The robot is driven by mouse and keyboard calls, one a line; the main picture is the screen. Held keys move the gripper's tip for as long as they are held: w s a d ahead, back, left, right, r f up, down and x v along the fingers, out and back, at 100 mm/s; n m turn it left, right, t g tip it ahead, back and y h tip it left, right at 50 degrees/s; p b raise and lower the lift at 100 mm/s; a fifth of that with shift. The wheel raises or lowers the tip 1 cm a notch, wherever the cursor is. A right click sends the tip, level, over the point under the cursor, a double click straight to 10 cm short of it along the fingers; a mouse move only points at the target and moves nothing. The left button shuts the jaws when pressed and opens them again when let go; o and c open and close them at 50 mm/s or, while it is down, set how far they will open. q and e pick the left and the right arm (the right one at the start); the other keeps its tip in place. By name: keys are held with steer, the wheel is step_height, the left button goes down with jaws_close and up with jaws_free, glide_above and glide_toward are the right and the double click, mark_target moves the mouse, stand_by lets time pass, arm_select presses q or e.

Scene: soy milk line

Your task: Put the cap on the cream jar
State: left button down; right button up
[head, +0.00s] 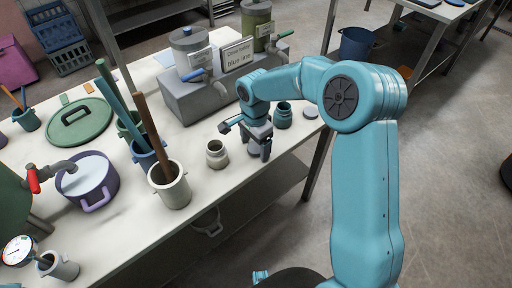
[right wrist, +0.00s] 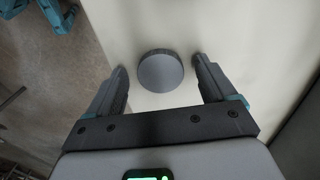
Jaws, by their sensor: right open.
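The cream jar (head: 217,154) stands upright and open on the white table, left of my right gripper in the head view. My right gripper (head: 257,151) points down at the table and is open. A round grey cap (right wrist: 160,72) lies flat between its two fingers in the right wrist view, with a gap on each side. In the head view this cap (head: 254,149) is partly hidden by the fingers. My left gripper is not in view.
A teal jar (head: 283,116) stands just behind my right gripper, with another grey disc (head: 311,112) beside it. A grey dispenser block (head: 196,98) stands behind. A cream pot with a brown stick (head: 170,188) stands left of the cream jar. The table's front edge is close.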

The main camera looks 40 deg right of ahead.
mark_target(255, 148)
steer(key=shift+c, duration=0.3)
steer(key=c, duration=1)
steer(key=shift+c, duration=0.2)
steer(key=shift+r, duration=0.1)
step_height(255, 148, up, 20)
steer(key=p, duration=0.3)
